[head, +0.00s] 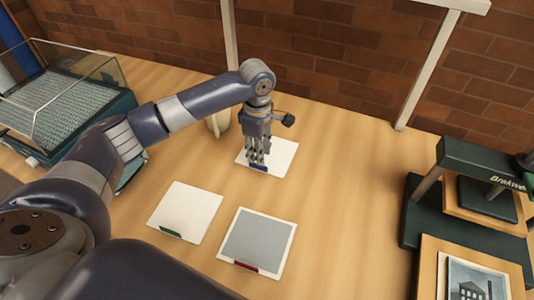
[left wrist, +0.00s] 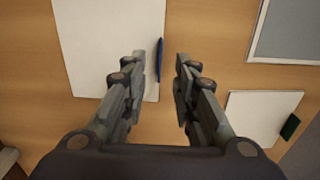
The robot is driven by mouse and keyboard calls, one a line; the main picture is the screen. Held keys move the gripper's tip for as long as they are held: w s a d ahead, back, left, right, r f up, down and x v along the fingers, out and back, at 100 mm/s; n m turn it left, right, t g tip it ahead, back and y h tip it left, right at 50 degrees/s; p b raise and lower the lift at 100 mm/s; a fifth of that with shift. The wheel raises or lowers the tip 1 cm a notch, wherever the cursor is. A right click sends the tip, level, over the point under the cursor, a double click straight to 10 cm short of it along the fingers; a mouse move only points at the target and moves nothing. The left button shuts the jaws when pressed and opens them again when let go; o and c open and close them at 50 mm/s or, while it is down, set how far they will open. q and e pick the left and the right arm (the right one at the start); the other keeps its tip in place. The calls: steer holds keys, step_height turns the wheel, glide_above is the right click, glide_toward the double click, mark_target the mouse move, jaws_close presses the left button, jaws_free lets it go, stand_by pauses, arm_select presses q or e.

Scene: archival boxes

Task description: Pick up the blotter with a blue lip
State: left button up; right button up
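The blotter with a blue lip (head: 284,157) is a white square flat on the wooden table. Its blue lip (head: 259,168) is on the near edge. My left gripper (head: 257,160) points down over that edge. In the left wrist view, the blotter (left wrist: 105,40) is at upper left, and its blue lip (left wrist: 160,60) shows between the parted fingertips of my left gripper (left wrist: 160,58). The gripper is open; I cannot tell how high the tips are above the table. My right gripper is not in view.
A white blotter with a green lip (head: 187,208) and a grey-faced one with a red lip (head: 259,240) lie nearer. Brick wall behind.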

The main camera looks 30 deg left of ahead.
arm_select(q)
steer(key=f, duration=0.5)
steer(key=shift+a+f+p, duration=0.25)
steer(key=shift+f+p, duration=0.05)
jaws_close()
